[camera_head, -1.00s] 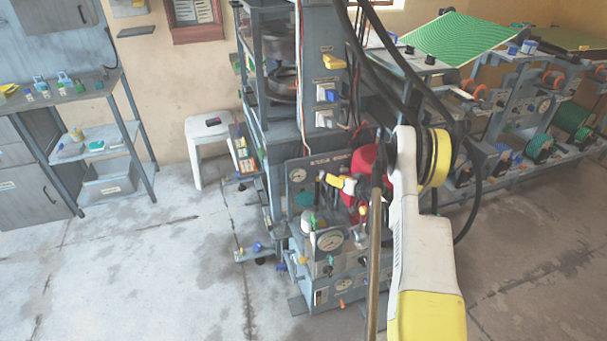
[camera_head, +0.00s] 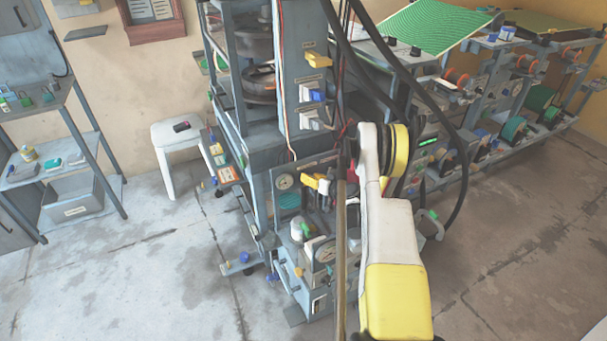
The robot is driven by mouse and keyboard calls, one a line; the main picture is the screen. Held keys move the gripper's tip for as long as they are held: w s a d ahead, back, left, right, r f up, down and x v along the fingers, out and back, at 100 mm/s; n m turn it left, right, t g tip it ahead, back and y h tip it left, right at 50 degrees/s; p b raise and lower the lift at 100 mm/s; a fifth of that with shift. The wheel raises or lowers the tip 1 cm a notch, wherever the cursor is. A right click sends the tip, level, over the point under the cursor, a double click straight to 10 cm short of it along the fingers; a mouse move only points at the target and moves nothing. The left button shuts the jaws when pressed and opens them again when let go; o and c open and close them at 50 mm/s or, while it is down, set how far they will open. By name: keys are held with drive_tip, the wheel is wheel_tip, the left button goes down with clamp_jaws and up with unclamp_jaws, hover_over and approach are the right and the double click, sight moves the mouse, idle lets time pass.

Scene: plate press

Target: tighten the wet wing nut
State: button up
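A grey press (camera_head: 262,150) stands in the middle, with a control panel low on its front. I cannot single out the wet wing nut. Small blue fittings (camera_head: 245,257) sit on a low ledge at the press's left foot, too small to tell their shape.
A white stool (camera_head: 180,148) stands left of the press, and a shelf rack (camera_head: 70,182) stands at far left. Black hoses (camera_head: 445,110) hang beside my arm. A long rack with rollers (camera_head: 500,110) fills the right back. The floor at left front is clear.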

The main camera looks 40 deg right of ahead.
drive_tip(key=shift+s, duration=0.1)
drive_tip(key=shift+s, duration=0.1)
clamp_jaws()
drive_tip(key=shift+d+f+m+t+y, duration=0.15)
drive_tip(key=shift+m+t+y, duration=0.3)
drive_tip(key=shift+m, duration=0.6)
drive_tip(key=shift+d+r+m+t+y, duration=0.1)
drive_tip(key=shift+m+t+y, duration=0.15)
drive_tip(key=shift+m+y, duration=0.6)
drive_tip(key=shift+m, duration=0.3)
unclamp_jaws()
drive_tip(key=shift+f, duration=0.1)
